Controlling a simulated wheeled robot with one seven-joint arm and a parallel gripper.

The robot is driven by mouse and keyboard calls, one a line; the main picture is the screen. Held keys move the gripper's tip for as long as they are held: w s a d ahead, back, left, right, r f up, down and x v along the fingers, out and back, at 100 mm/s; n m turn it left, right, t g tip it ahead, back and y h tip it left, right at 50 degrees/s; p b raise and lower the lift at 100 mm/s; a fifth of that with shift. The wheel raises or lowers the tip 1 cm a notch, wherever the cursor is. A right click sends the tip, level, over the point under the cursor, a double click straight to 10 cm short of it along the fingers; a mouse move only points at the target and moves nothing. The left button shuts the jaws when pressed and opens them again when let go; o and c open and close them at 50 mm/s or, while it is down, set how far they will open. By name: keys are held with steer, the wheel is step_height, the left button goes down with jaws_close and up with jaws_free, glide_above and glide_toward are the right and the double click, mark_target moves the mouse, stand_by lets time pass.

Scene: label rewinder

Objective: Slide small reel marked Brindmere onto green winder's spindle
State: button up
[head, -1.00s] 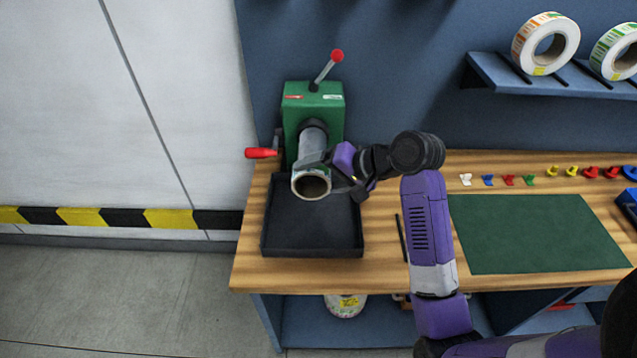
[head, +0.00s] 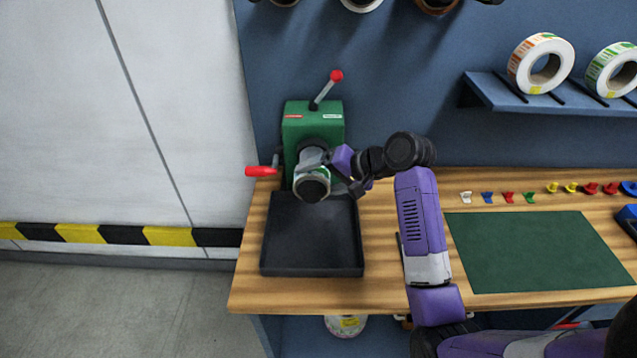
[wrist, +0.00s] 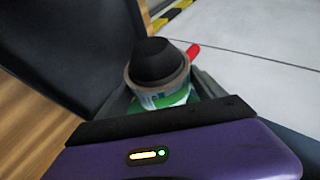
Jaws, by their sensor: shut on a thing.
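The small reel (head: 326,187), pale with green and white labels, is around the spindle of the green winder (head: 313,130). The spindle's black rounded end (head: 313,188) fills the reel's bore in the head view, and in the wrist view it sticks out past the reel's rim (wrist: 160,98). My gripper (head: 335,178) comes in from the right and is shut on the reel. The name on the reel is too small to read. The spindle's rear part is largely hidden behind the reel.
A black tray (head: 312,268) lies below the spindle on the wooden bench (head: 400,285). A red-handled crank (head: 262,171) and a red-knobbed lever (head: 335,76) stick out from the winder. A green mat (head: 540,250) lies to the right. Larger reels stand on a shelf (head: 480,88).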

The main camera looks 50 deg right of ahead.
steer(key=shift+w+d+b, duration=0.15)
steer(key=shift+w+d, duration=0.95)
steer(key=shift+d, duration=0.25)
steer(key=shift+w+d+b, duration=0.15)
steer(key=shift+w+d, duration=0.9)
steer(key=shift+d, duration=0.25)
steer(key=o, duration=1.4)
steer(key=shift+c, duration=0.2)
steer(key=s+d+r+p, duration=0.3)
steer(key=s+r+p, duration=0.1)
steer(key=p, duration=0.1)
steer(key=shift+d+r, duration=0.15)
steer(key=shift+r, duration=0.2)
